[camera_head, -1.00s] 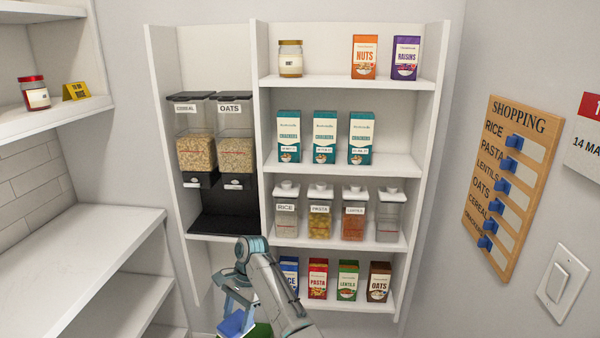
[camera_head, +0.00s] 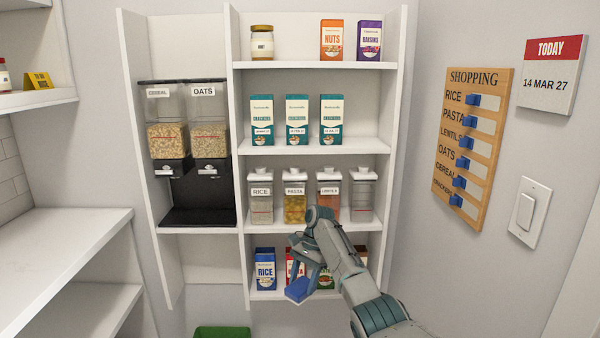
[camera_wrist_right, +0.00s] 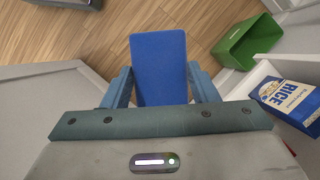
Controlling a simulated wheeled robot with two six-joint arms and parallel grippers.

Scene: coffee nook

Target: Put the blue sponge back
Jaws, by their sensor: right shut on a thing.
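The blue sponge (camera_head: 298,289) is held in my right gripper (camera_head: 308,280), in front of the lowest shelf of the pantry unit. In the right wrist view the sponge (camera_wrist_right: 159,68) is a flat blue block gripped between the two fingers (camera_wrist_right: 163,88), with floor seen beyond it. The sponge partly covers the boxes behind it in the head view. My left gripper is not in view.
A green bin (camera_head: 222,332) stands on the floor and also shows in the right wrist view (camera_wrist_right: 246,42). A blue rice box (camera_head: 264,268) stands on the lowest shelf near the gripper. A bare white counter (camera_head: 60,250) is at the left.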

